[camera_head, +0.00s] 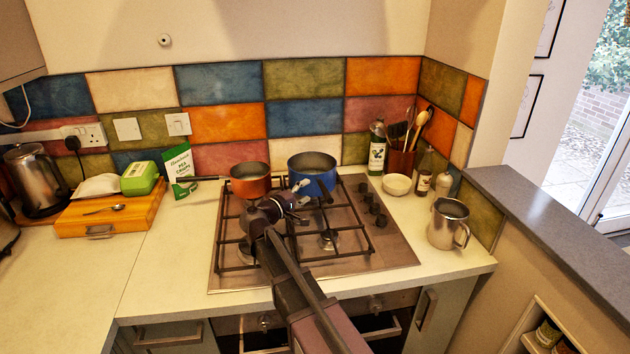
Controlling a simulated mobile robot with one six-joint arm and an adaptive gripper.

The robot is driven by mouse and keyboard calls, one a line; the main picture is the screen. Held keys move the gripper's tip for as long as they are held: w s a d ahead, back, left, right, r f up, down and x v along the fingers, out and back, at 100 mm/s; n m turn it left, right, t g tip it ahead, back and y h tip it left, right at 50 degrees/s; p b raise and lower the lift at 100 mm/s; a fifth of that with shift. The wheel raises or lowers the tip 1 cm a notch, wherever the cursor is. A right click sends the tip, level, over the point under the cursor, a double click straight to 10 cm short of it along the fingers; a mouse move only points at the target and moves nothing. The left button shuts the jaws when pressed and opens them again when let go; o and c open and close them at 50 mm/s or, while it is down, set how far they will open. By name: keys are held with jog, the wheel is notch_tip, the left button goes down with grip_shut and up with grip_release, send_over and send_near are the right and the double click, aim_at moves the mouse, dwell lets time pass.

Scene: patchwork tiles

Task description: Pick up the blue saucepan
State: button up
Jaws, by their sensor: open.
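The blue saucepan (312,176) stands upright on the back right of the gas hob.
An orange saucepan (250,182) stands close on the left of the hob (384,252), its handle pointing left. To the right are a utensil pot (399,161), bottles, a white bowl (397,184) and a metal mug (447,224). The left worktop (175,265) is clear in front.

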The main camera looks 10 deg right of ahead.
aim_at(321, 181)
jog(key=shift+x, duration=0.8)
jog(key=shift+x, duration=2.65)
jog(key=shift+f, duration=0.1)
grip_shut()
